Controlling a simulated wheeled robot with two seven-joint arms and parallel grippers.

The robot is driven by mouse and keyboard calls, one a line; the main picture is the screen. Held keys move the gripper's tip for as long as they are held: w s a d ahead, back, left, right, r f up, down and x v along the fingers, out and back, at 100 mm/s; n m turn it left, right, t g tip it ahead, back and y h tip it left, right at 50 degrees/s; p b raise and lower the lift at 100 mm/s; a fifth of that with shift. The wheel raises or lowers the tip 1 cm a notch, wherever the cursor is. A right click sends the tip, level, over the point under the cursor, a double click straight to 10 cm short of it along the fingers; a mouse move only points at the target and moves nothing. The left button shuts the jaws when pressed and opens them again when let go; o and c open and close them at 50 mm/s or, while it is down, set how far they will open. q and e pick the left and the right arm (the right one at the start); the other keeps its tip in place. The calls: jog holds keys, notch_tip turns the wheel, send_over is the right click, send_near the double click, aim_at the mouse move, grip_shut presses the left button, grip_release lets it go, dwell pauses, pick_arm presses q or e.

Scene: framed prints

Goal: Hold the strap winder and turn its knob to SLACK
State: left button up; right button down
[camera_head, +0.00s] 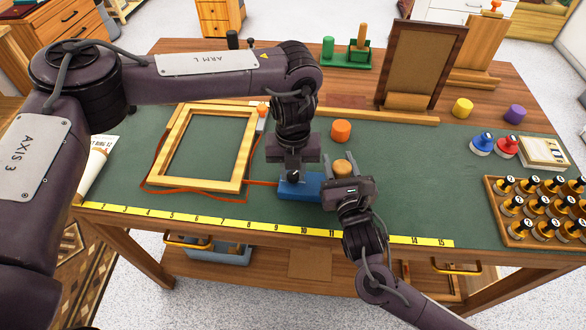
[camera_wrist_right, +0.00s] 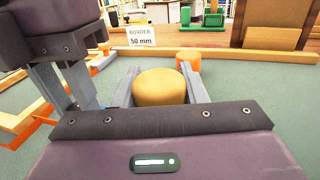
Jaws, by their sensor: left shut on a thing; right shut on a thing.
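The strap winder (camera_head: 291,190) is a blue block on the green mat, with an orange strap (camera_head: 262,183) running left from it to a wooden frame (camera_head: 176,184). My left gripper (camera_head: 294,178) is shut on the blue block from above. The round tan knob (camera_head: 343,166) shows at the block's right end. My right gripper (camera_head: 343,176) is shut around it. In the right wrist view the knob (camera_wrist_right: 160,86) sits between the two fingers. No marking on the knob or SLACK label can be read. The grippers hide part of the winder.
An orange cylinder (camera_head: 341,131) stands behind the knob. A yellow ruler (camera_head: 190,219) runs along the front edge. A crate of bottles (camera_head: 498,229) is at the right. A brown framed board (camera_head: 422,65) stands at the back.

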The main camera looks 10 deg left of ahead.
pick_arm(q)
jog(key=n, duration=0.3)
jog(key=shift+n, duration=0.4)
jog(key=n, duration=0.3)
jog(key=shift+n, duration=0.3)
jog(key=n, duration=1.1)
jog(key=shift+n, duration=0.4)
pick_arm(e)
jog(key=shift+a, duration=0.1)
pick_arm(q)
jog(key=shift+n, duration=2.1)
jog(key=o, duration=1)
